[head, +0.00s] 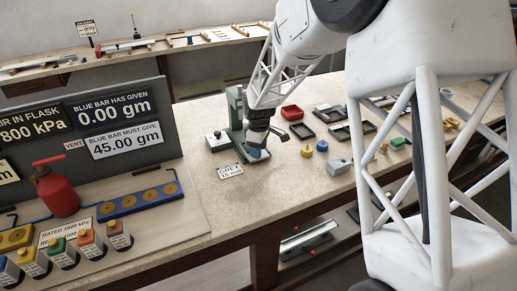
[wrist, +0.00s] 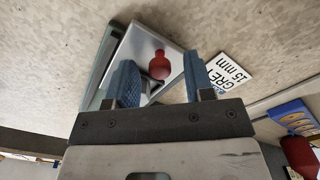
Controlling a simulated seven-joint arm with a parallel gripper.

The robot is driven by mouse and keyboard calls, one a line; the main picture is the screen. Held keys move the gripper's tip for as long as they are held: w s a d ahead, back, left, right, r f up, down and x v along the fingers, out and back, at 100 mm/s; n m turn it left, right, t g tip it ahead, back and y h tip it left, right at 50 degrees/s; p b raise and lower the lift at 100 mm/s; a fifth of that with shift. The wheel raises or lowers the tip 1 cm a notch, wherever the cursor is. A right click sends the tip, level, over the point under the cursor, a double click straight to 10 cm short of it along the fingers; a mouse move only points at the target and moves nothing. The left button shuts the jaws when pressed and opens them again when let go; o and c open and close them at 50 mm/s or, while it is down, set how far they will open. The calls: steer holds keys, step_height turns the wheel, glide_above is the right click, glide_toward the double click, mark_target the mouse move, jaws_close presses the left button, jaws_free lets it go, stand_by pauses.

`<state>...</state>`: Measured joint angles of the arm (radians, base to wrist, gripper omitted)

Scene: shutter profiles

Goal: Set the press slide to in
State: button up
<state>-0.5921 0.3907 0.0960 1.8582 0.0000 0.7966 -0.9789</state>
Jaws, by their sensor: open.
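My gripper (head: 257,154) is low over the front right of the press. In the wrist view, its two blue fingers (wrist: 158,70) are apart, with the knob showing between them. Nothing is held, and contact with the knob cannot be told.
A "GREY 15 mm" card (head: 230,171) lies in front of the press. A dark display board (head: 95,125) and red flask (head: 57,188) stand left. Bare bench lies in front.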

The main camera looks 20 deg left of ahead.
jaws_close()
steer(key=w+a, duration=0.4)
steer(key=shift+w+a, duration=0.35)
steer(key=shift+a, duration=0.05)
stand_by(0.3)
jaws_free()
